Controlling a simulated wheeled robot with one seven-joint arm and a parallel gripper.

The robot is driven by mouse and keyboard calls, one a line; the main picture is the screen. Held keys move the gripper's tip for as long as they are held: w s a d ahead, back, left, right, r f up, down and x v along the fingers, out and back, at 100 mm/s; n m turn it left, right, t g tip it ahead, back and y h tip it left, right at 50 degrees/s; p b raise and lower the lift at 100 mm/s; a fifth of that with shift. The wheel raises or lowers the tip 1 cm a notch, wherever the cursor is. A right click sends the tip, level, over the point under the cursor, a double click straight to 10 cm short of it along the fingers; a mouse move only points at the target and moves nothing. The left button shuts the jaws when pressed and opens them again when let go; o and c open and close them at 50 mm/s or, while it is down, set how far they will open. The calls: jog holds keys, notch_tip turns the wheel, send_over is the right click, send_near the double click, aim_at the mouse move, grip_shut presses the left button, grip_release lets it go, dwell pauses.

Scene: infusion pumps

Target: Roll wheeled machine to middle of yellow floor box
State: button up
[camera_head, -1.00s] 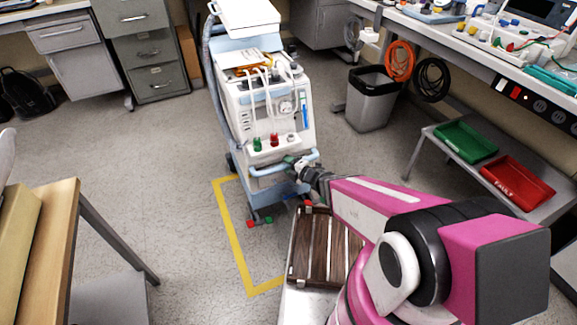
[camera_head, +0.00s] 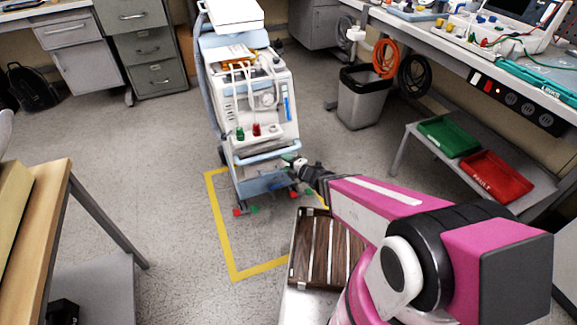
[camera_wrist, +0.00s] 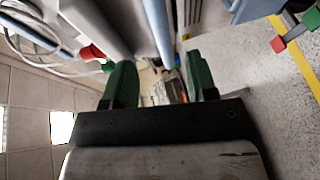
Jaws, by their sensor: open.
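The wheeled machine (camera_head: 268,105) is a white and light-blue cart with hoses, a red and a green knob and a blue front handle (camera_head: 268,152). It stands upright over the back edge of the yellow floor box (camera_head: 222,238). Its front casters are inside the outline, and its body is mostly behind it. The front of the box is bare floor; its right side is partly hidden by my arm. My gripper (camera_head: 291,161) is open at the machine's front right, near the handle's right end. In the wrist view, its green fingers (camera_wrist: 160,82) are apart; I cannot tell whether they touch the machine.
A grey bin (camera_head: 364,100) stands right of the machine. A low shelf (camera_head: 412,150) with green and red trays is farther right. A wooden-topped table (camera_head: 42,215) is at the left. Grey drawers (camera_head: 150,50) stand behind. The floor left of the machine is clear.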

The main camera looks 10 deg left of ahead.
aim_at(273, 156)
jog(key=shift+s+d, duration=0.15)
dwell(0.5)
jog(key=x, duration=1.1)
jog(key=shift+r, duration=0.1)
jog(key=shift+s, duration=0.1)
grip_shut()
